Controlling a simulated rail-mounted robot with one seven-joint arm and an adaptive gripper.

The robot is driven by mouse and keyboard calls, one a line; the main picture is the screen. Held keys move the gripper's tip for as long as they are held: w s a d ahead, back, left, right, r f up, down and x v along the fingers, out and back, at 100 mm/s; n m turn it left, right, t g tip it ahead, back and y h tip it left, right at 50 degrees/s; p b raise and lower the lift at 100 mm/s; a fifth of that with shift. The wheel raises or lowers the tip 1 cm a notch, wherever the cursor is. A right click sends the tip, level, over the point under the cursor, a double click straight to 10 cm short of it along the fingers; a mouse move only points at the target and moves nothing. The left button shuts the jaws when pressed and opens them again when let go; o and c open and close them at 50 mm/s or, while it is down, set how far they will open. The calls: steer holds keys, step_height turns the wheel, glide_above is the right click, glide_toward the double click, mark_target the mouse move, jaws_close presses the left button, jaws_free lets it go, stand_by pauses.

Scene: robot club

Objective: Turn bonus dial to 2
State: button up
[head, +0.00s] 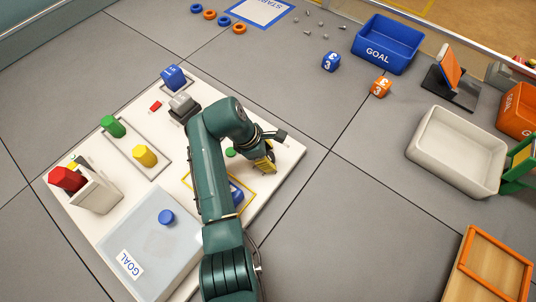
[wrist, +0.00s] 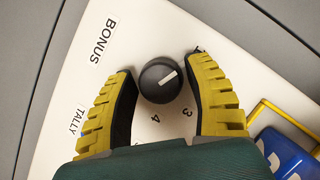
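The bonus dial (wrist: 160,82) is a round black knob on the white board, beside the printed word BONUS. Its white pointer line aims to the upper right in the wrist view. The numerals 3 and 4 show below it; another mark at the upper right is partly covered by a finger and unreadable. My gripper (wrist: 160,75) is open, with one yellow-and-black finger on each side of the dial and narrow gaps visible. In the head view my gripper (head: 266,166) is low over the board's right part, and the dial is hidden.
A blue block (wrist: 287,153) in a yellow frame lies close to the right finger.

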steer(key=c, duration=0.8)
steer(key=shift+m+p, duration=0.3)
steer(key=shift+p, duration=0.1)
steer(key=shift+m+g+p, duration=0.4)
steer(key=shift+m, duration=0.2)
steer(key=shift+f+m+g+b, duration=0.25)
steer(key=shift+m+g, duration=0.25)
steer(key=shift+m, duration=0.7)
steer(key=m+g+b, duration=0.1)
steer(key=m+b, duration=0.2)
steer(key=b, duration=0.1)
steer(key=shift+f+y, duration=0.15)
steer(key=shift+y, duration=0.25)
steer(key=shift+m+g+b, duration=0.3)
steer(key=shift+m+b, duration=0.4)
steer(key=shift+b, duration=0.45)
steer(key=shift+s, duration=0.1)
